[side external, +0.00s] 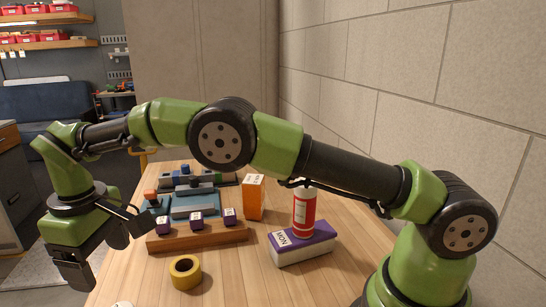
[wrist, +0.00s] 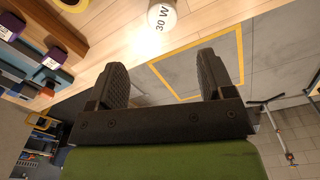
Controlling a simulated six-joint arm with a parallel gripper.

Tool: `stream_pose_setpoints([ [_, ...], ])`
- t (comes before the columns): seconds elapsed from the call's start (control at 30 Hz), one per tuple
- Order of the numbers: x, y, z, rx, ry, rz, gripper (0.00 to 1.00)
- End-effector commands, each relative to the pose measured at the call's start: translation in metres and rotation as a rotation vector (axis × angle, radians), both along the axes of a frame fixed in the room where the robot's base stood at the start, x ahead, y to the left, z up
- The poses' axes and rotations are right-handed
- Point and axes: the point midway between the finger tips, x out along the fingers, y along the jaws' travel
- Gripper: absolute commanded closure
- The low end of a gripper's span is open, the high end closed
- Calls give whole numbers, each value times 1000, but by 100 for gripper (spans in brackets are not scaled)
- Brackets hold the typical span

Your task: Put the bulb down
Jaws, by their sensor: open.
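The bulb (wrist: 162,17) is a white round thing marked "30 W" at the top of the wrist view, by the edge of the wooden table. A sliver of a white thing, probably the bulb (side external: 122,304), shows at the bottom edge of the side view. My gripper (wrist: 163,75) is open, with nothing between its two dark fingers, and the bulb lies beyond the fingertips, apart from them. In the side view my gripper (side external: 75,275) hangs at the left, off the table's left edge; its fingertips are hard to make out there.
A yellow tape roll (side external: 185,272) lies near the table's front. Behind it is a wooden rail (side external: 198,238) with purple blocks. A white box with a purple lid (side external: 302,245), a red can (side external: 304,213) and an orange box (side external: 254,197) stand to the right.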

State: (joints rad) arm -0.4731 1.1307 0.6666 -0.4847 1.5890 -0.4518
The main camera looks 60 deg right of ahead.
Motion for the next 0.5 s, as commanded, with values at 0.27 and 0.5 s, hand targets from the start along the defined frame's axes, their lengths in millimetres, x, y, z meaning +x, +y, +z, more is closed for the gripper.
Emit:
stream_pose_setpoints([
  [0.27,-18,-53,103,105,-110,-169,25],
  [0.5,-80,-109,173,214,-229,-357,25],
])
